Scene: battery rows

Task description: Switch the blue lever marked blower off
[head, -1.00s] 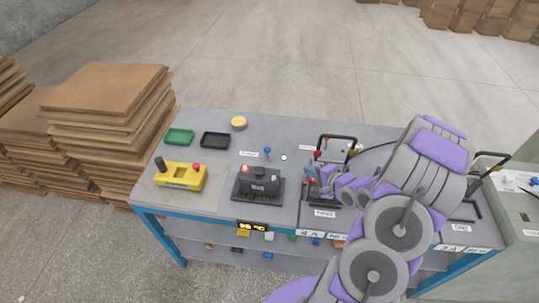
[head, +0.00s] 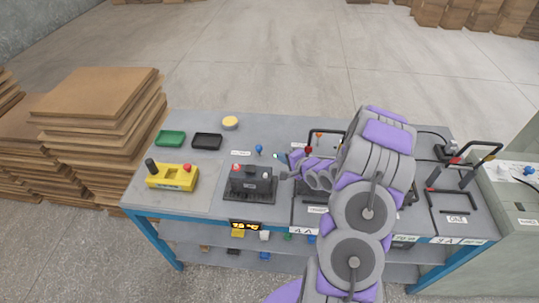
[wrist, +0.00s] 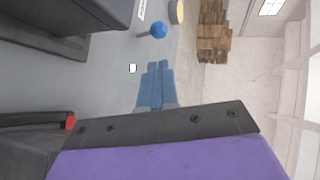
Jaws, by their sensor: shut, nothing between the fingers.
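A small blue ball-topped lever (head: 259,150) stands on the bench top behind the black device. A white label (head: 240,153) lies just left of it; its text is too small to read. The lever's blue ball also shows in the wrist view (wrist: 159,30), upper middle, with its thin stem to the left. My gripper (head: 281,157) is just right of the lever, apart from it. In the wrist view the blue fingers (wrist: 154,75) are together and empty, pointing up toward the ball.
A black device (head: 250,183) and a yellow control box (head: 172,176) stand in front and left. Green (head: 170,138) and black (head: 207,141) trays and a yellow round button (head: 230,123) lie behind. Another blue knob (head: 529,170) is on the right cabinet.

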